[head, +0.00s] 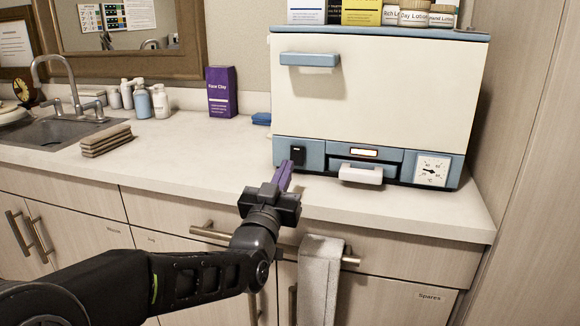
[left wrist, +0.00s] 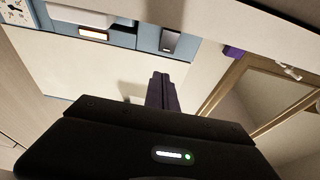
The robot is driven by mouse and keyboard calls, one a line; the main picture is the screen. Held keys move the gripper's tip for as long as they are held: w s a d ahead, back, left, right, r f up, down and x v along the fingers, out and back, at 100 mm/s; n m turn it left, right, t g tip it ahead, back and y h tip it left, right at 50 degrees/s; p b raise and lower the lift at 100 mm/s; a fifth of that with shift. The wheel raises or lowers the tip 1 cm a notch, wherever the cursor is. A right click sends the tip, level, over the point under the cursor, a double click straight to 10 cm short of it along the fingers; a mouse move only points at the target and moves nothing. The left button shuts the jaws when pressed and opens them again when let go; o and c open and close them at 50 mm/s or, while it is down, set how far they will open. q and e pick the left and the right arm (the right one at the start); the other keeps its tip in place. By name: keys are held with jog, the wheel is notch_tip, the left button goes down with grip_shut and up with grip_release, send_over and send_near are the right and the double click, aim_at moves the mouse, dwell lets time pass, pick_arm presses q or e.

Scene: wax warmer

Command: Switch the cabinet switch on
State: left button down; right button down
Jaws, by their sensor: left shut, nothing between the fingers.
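The white and blue wax warmer cabinet (head: 380,95) stands on the counter. Its small black switch (head: 298,156) sits at the left of the blue lower panel. The switch (left wrist: 171,41) also shows in the left wrist view, where the cabinet appears upside down. My left gripper (head: 286,168) is shut and empty, its purple fingers pointing up toward the switch, just below and in front of it. In the left wrist view the fingertips (left wrist: 161,75) appear apart from the switch. I cannot tell the exact gap or the switch's position. My right gripper is out of view.
A drawer with a white handle (head: 361,173) and a dial (head: 432,170) are right of the switch. Jars (head: 413,17) and boxes stand on the cabinet. A purple box (head: 222,92) stands left. A grey towel (head: 319,280) hangs below. The counter (head: 190,150) left of the cabinet is mostly clear.

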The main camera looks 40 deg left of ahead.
pick_arm(q)
jog(key=s, duration=0.1)
jog(key=s+d, duration=0.1)
jog(key=s, duration=0.2)
jog(key=shift+s+d, duration=0.35)
jog(key=shift+s, duration=0.05)
dwell(0.5)
